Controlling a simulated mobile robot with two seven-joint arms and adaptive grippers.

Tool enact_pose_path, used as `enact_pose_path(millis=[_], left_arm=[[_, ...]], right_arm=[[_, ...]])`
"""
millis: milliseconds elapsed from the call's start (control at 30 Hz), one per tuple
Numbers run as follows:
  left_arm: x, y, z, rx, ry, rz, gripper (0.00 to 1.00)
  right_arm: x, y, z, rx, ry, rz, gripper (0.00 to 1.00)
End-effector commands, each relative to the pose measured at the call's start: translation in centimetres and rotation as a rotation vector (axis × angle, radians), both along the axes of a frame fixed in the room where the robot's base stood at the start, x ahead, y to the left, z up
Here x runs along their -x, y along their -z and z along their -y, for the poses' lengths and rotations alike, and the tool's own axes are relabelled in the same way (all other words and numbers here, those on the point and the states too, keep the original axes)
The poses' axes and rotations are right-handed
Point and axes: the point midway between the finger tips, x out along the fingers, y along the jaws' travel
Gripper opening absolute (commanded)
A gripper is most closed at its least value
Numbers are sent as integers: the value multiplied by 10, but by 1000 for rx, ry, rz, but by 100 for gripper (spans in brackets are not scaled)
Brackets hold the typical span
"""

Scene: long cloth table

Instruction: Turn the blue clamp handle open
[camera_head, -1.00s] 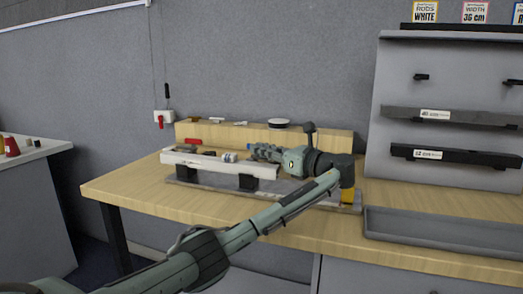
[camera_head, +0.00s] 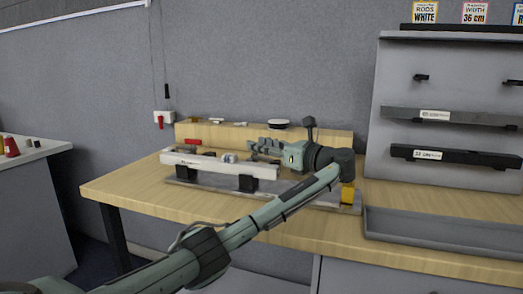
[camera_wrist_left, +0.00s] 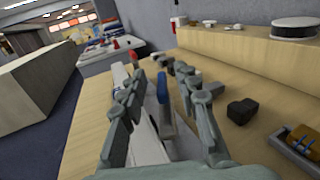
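The blue clamp handle (camera_wrist_left: 162,88) stands up between the two fingers of my left gripper (camera_wrist_left: 158,74) in the left wrist view. Gaps show on both sides of it, so the fingers are open around it and I see no grip. In the head view my left gripper (camera_head: 262,148) points left above the right end of a long white bar (camera_head: 205,164), and I cannot make out the blue handle there. The bar rests on black blocks (camera_head: 247,183) on a grey plate (camera_head: 290,195). My right gripper is in neither view.
A wooden ledge (camera_head: 225,133) runs along the back of the table, with a round dark-and-white object (camera_head: 279,123) on it. A grey tray (camera_head: 440,228) and a rack (camera_head: 450,60) stand at the right. The table's front left (camera_head: 130,192) is clear.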

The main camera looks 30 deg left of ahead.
Motion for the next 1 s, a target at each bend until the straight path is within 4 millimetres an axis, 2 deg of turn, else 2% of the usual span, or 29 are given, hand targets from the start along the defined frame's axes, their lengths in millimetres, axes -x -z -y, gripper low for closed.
enact_pose_path(millis=[200, 400, 567, 800, 900, 967, 1000], left_arm=[[0, -45, 0, 1, 0, 6, 31], [0, -76, 0, 0, 0, 3, 31], [0, -86, 0, -1, 0, 2, 31], [0, -87, 0, -1, 0, 1, 31], [-1, -87, -5, -5, 4, 11, 42], [-3, -89, -17, -20, 21, 41, 50], [-6, -92, -30, -37, 43, 79, 55]], right_arm=[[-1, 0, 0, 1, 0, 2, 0], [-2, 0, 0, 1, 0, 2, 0], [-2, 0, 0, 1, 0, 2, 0], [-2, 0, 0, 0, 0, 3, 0], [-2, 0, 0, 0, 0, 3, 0], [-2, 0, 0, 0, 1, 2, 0], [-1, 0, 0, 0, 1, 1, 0]])
